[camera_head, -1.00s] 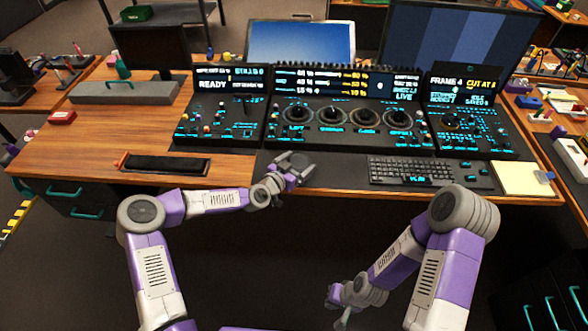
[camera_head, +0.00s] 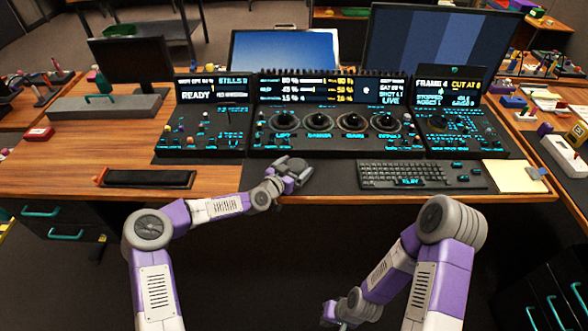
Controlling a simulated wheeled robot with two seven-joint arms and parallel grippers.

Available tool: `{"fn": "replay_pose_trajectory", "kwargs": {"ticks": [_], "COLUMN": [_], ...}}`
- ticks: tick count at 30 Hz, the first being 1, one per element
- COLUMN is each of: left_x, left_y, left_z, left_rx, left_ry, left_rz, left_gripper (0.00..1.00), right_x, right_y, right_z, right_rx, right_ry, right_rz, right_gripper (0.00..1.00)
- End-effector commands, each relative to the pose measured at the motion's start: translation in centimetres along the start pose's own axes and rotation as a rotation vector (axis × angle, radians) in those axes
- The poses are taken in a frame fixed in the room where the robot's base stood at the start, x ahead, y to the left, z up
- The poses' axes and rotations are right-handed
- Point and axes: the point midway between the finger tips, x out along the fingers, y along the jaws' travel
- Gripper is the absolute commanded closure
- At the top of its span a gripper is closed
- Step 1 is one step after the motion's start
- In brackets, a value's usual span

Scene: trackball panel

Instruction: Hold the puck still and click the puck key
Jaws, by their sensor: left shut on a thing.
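My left gripper (camera_head: 299,173) is at the front edge of the desk, low over the dark mat left of the keyboard. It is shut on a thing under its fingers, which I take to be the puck. The gripper hides most of it, so its shape does not show. My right gripper (camera_head: 337,313) hangs low in front of the desk, apart from everything on it. It is small and dark here, and its jaws cannot be read. I cannot tell which key is the puck key; small dark keys with cyan marks (camera_head: 461,177) sit right of the keyboard.
The black keyboard (camera_head: 405,176) lies right of my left gripper. Behind it stands the panel with several trackballs (camera_head: 352,122) and lit screens. A yellow notepad (camera_head: 515,176) lies at right, a black wrist rest (camera_head: 148,179) at left. Bare wood (camera_head: 60,175) is free at far left.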

Motion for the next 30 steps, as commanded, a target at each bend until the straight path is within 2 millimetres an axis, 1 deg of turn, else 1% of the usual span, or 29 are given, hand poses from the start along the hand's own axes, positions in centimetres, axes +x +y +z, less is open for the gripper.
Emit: {"fn": "replay_pose_trajectory", "kwargs": {"ticks": [1,7,8,9,16,20,23,30], "left_x": [0.0,0.0,0.0,0.0,-0.1,-0.8,-2.1,-6.6], "left_y": [-0.1,-0.1,-0.1,-0.1,-0.1,-0.1,-0.2,-0.1], "left_z": [-0.3,-0.2,-0.2,-0.2,-0.2,-0.2,-0.2,-0.1], "left_rx": [0.002,0.003,0.003,0.003,0.004,0.005,0.006,0.005], "left_ry": [0.005,0.006,0.005,0.005,0.006,0.005,0.003,0.001], "left_rz": [-0.002,-0.003,-0.002,-0.002,-0.003,-0.002,-0.002,-0.002], "left_gripper": [0.33,0.33,0.04,0.0,0.0,0.0,0.0,0.0], "right_x": [0.0,0.0,0.0,0.0,0.0,0.0,0.0,0.0], "right_y": [0.0,0.0,0.0,0.0,0.0,0.0,0.0,0.0], "right_z": [0.0,0.0,0.0,0.0,0.0,0.0,0.0,0.0], "right_rx": [0.0,0.0,0.0,0.0,0.0,0.0,0.0,0.0], "right_ry": [0.0,0.0,0.0,0.0,0.0,0.0,0.0,0.0], "right_rz": [0.0,0.0,0.0,0.0,0.0,0.0,0.0,0.0], "right_gripper": [1.0,1.0,1.0,1.0,1.0,1.0,1.0,1.0]}}
